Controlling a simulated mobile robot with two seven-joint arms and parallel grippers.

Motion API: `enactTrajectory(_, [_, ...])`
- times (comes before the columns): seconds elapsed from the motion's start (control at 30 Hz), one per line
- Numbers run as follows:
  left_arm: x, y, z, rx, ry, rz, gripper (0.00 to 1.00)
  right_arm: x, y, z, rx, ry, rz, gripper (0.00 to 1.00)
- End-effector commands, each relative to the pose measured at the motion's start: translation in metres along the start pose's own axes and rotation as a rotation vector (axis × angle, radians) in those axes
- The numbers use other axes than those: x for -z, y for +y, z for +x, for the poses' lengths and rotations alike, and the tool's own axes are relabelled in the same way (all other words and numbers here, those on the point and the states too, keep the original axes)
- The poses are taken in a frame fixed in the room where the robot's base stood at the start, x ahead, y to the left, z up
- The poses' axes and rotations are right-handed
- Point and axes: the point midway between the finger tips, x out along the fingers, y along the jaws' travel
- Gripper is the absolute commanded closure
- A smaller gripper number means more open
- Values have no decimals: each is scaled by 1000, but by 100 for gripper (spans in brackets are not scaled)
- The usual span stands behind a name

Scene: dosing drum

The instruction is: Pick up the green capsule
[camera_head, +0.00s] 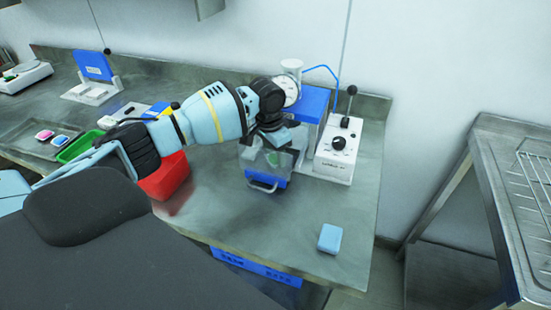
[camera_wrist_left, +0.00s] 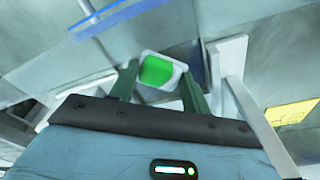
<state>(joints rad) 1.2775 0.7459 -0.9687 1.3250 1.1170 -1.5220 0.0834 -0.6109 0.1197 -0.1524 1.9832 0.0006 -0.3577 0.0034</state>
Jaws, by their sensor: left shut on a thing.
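The green capsule (camera_wrist_left: 157,71), green with a white rim, sits between the two fingers of my left gripper (camera_wrist_left: 160,88) in the left wrist view. The fingers are shut on it. In the head view my left gripper (camera_head: 272,146) points down at the dosing machine with the blue top (camera_head: 313,104), just above a clear-walled box at its front. The capsule itself is hard to make out there, behind the gripper and clear wall. My right gripper is not in view.
A white control box (camera_head: 335,152) with a black knob and lever stands right of the machine. A light blue block (camera_head: 330,238) lies near the front right edge. A red bin (camera_head: 166,177) and a tray with pink and blue pieces (camera_head: 32,146) are left. The front middle is clear.

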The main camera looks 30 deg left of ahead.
Motion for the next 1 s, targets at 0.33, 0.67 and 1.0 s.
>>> enactTrajectory(0.33, [1,0,-3,0,1,0,78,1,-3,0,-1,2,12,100])
enactTrajectory(0.67, [5,-1,-39,0,3,-1,78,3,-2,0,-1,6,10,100])
enactTrajectory(1.0, [-46,-44,-39,0,-3,-4,78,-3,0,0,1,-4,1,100])
